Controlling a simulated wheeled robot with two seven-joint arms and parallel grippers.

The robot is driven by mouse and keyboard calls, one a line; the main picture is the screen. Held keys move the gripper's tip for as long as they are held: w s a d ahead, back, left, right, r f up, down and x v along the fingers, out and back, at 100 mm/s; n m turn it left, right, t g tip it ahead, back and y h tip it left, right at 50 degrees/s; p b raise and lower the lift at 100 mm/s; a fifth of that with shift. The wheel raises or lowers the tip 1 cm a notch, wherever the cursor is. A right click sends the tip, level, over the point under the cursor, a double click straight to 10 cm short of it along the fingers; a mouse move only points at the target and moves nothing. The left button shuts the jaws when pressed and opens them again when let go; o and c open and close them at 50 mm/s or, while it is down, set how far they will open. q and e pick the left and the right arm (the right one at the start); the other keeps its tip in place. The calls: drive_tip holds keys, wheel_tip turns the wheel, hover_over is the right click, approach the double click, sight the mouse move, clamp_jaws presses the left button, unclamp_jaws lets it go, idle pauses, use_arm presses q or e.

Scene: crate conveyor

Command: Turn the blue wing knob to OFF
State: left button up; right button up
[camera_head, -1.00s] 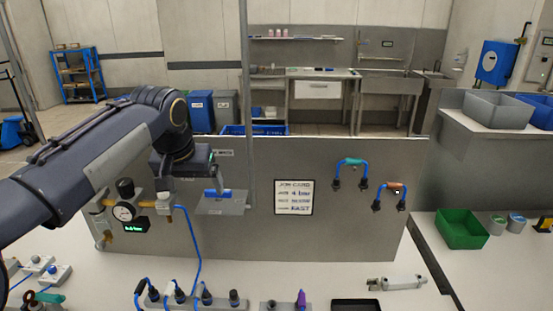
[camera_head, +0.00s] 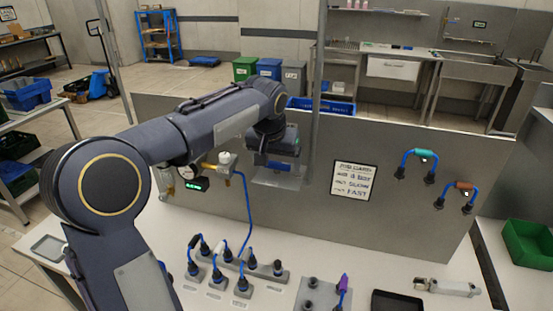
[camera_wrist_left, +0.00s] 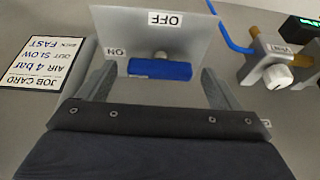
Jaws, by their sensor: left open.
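The blue wing knob (camera_wrist_left: 160,69) sits on a grey metal plate (camera_wrist_left: 190,45) with an ON label (camera_wrist_left: 115,52) and an OFF label (camera_wrist_left: 166,19). In the left wrist view its bar lies level, in line with the ON side rather than pointing to OFF. My left gripper (camera_wrist_left: 158,76) is open, one finger on each side of the knob, with gaps to its ends. In the head view my left gripper (camera_head: 278,150) is in front of the plate (camera_head: 285,181) and hides much of it. My right gripper is out of view.
A job card (camera_head: 353,180) hangs beside the plate on the upright panel (camera_head: 320,215). A pressure regulator with a gauge (camera_head: 190,172) and a blue hose (camera_head: 248,215) are close on the left. Cable sockets (camera_head: 240,262) and a black tray (camera_head: 397,301) stand on the bench below.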

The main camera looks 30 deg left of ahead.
use_arm(q)
drive_tip(key=c, duration=1)
drive_tip(key=m, duration=0.1)
drive_tip(key=m+h+p, duration=0.1)
drive_tip(key=m, duration=0.1)
drive_tip(key=shift+a+r+m, duration=0.1)
drive_tip(key=shift+a+m, duration=0.05)
drive_tip(key=shift+m, duration=0.15)
drive_tip(key=m+h+p, duration=0.2)
drive_tip(key=m, duration=0.2)
drive_tip(key=shift+a+m, duration=0.15)
drive_tip(key=shift+m, duration=0.15)
drive_tip(key=m+h+p, duration=0.1)
drive_tip(key=m, duration=0.1)
drive_tip(key=m+g+p, duration=0.1)
drive_tip(key=m, duration=0.2)
drive_tip(key=shift+w+a+h, duration=0.1)
drive_tip(key=shift+w+h, duration=0.05)
drive_tip(key=shift+h, duration=0.25)
drive_tip(key=shift+m+g+p, duration=0.5)
drive_tip(key=shift+m+g, duration=0.2)
drive_tip(key=shift+m, duration=0.7)
drive_tip(key=shift+w+m, duration=0.1)
drive_tip(key=shift+m, duration=0.2)
